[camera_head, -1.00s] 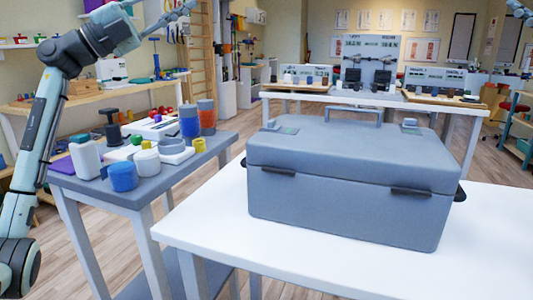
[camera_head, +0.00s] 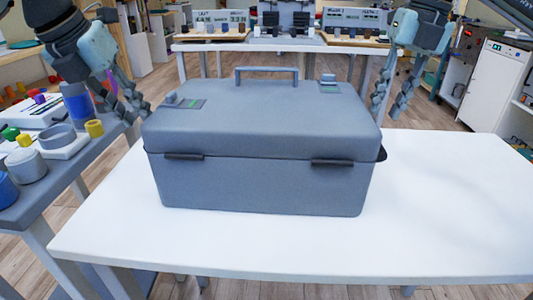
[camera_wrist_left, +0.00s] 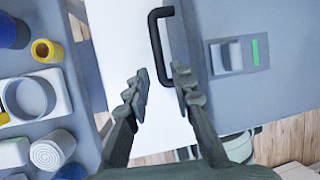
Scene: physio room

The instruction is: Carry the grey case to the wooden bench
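The grey case (camera_head: 262,180) stands closed on a white table (camera_head: 440,215). It has a grey top handle (camera_head: 267,70), two dark front latches and a black side handle (camera_head: 382,154) at its right end. My left gripper (camera_head: 124,98) is beside the case's left end, fingers down. In the left wrist view its fingers (camera_wrist_left: 163,88) are apart, with the black left side handle (camera_wrist_left: 154,40) near and between the tips; contact is unclear. My right gripper (camera_head: 396,92) is open and empty, above and beyond the case's right end. Which surface is the wooden bench is unclear.
A grey side table (camera_head: 75,175) at left holds jars, a white tray and a blue cylinder (camera_head: 77,102), close to my left gripper. Tables with wooden boards (camera_head: 210,37) stand at the back. A white cabinet (camera_head: 497,85) stands at right. The white table is clear right of the case.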

